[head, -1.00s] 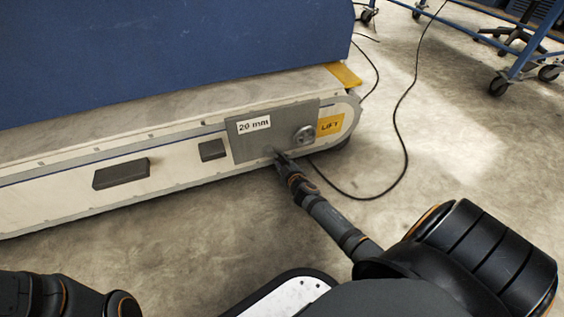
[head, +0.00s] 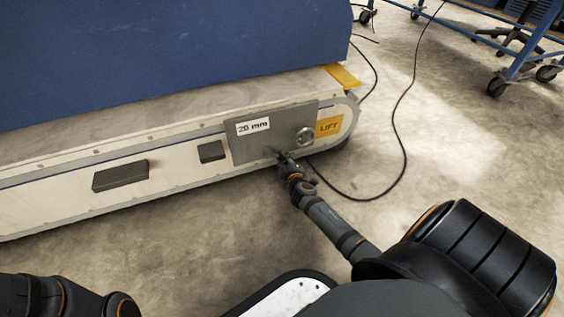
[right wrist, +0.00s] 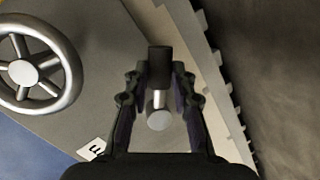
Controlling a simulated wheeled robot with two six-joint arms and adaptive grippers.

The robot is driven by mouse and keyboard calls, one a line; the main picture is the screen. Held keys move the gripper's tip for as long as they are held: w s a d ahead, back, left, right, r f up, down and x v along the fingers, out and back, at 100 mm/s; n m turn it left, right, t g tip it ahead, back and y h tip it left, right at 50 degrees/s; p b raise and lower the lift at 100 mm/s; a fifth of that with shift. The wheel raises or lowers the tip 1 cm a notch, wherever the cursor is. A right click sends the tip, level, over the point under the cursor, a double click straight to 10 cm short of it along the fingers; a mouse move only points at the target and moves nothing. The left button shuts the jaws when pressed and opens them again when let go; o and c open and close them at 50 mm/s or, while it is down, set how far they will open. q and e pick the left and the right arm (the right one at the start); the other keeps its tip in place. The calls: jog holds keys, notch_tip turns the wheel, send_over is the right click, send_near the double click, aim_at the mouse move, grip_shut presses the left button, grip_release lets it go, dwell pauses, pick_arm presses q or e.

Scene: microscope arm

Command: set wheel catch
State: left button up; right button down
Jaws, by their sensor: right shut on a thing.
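The wheel (head: 305,136) is a small silver handwheel on a grey plate (head: 240,150) on the side of the low white base. It also shows in the right wrist view (right wrist: 35,70), with spokes and a round hub. The catch (right wrist: 159,66) has a dark block end and a silver round part, and stands on the grey plate beside the wheel. My right gripper (head: 280,156) is at the plate's lower edge, below and left of the wheel in the head view. In the right wrist view its fingers (right wrist: 159,95) are shut on the catch. My left gripper is out of view.
A white "20 mm" label (head: 253,126) and a yellow "LIFT" label (head: 329,126) are on the base's side. A large blue body (head: 170,55) stands on the base. A black cable (head: 398,140) lies on the floor at right. A blue wheeled frame (head: 520,65) stands at upper right.

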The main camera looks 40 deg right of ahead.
jog(key=shift+s+d+r+n+h, duration=0.1)
jog(key=shift+d+r+n+h, duration=0.1)
jog(key=shift+r+n+h, duration=0.85)
jog(key=shift+d+r+n+h, duration=0.2)
jog(key=shift+r+n, duration=0.4)
jog(key=shift+n, duration=0.95)
jog(key=c, duration=1.1)
grip_release()
jog(key=shift+a, duration=0.1)
jog(key=v, duration=0.7)
jog(key=shift+s, duration=0.25)
